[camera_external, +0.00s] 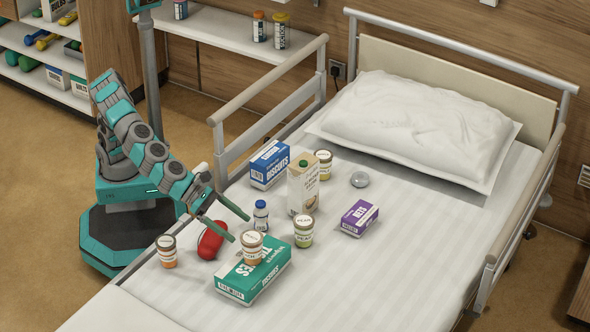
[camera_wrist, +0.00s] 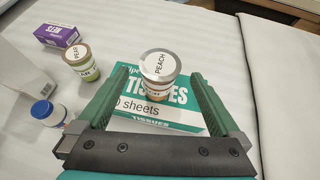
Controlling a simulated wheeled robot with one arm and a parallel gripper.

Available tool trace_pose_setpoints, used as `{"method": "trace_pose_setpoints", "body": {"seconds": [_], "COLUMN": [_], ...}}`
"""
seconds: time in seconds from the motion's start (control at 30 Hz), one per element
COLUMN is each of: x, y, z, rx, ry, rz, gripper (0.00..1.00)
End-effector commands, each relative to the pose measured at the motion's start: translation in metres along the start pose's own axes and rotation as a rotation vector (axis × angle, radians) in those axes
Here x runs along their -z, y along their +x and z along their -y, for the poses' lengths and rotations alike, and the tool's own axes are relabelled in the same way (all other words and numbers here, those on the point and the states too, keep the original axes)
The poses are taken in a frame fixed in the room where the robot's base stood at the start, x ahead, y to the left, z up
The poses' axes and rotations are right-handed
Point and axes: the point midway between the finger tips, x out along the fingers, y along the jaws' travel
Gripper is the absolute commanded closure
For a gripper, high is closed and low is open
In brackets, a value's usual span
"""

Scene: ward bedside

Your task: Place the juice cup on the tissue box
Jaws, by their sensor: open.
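A small cup with an orange band (camera_external: 252,250) stands upright on top of the teal tissue box (camera_external: 235,290). A pear cup with a green band (camera_external: 303,233) and another orange-banded cup (camera_external: 167,252) stand on the bed.
A red object (camera_external: 211,240) lies left of the box, partly behind my gripper. A blue-capped bottle (camera_external: 261,215), a carton (camera_external: 303,187), a biscuits box (camera_external: 269,165), a yellow-banded cup (camera_external: 323,166) and a purple box (camera_external: 359,218) stand farther back. The bed's right side is clear.

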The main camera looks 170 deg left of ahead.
Motion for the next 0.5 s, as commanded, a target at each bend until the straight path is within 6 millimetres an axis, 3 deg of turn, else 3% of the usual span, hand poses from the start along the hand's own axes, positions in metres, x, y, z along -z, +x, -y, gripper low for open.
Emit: {"method": "trace_pose_setpoints", "body": {"seconds": [0.2, 0.5], "x": [-0.002, 0.0], "y": [-0.038, -0.059], "z": [0.002, 0.001], "rx": [0.003, 0.002], "ry": [-0.001, -0.001], "rz": [0.002, 0.001], "gripper": [0.0, 0.0]}}
